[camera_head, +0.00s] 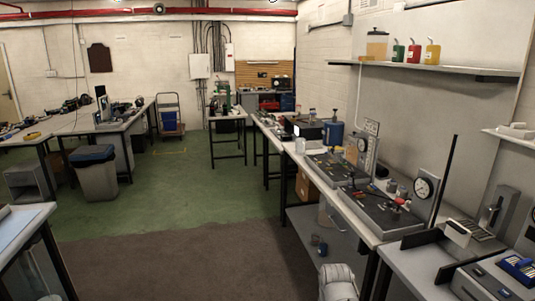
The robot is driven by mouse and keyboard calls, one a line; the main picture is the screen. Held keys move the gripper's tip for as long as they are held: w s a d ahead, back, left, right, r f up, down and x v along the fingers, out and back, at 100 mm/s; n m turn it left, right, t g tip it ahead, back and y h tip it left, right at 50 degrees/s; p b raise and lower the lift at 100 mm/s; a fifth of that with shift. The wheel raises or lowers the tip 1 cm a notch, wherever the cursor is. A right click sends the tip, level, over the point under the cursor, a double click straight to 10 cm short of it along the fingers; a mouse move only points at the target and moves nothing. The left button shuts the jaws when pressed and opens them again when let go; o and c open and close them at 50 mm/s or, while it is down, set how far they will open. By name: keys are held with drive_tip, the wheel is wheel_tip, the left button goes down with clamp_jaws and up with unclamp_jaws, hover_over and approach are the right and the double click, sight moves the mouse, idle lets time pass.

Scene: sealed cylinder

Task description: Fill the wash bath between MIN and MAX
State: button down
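I cannot pick out the wash bath for certain, and no MIN or MAX marks can be read at this size. A translucent container (377,45) with tan contents stands at the left end of the wall shelf. A pale tube (358,92) runs from the shelf down toward the bench by a dial gauge. A blue cylindrical vessel (334,133) stands farther back on the bench. A rounded pale part at the bottom edge looks like part of my arm. My gripper is not in view.
Green, red and yellow bottles (414,54) stand on the wall shelf (440,70). The right-hand bench holds black panels (378,216), a dial gauge (424,187) and several devices. A grey bin (95,172) stands left. The middle floor (190,210) is clear.

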drive_tip(key=shift+f, duration=0.15)
drive_tip(key=shift+c, duration=2)
unclamp_jaws()
drive_tip(key=shift+c, duration=0.9)
drive_tip(key=shift+d, duration=0.1)
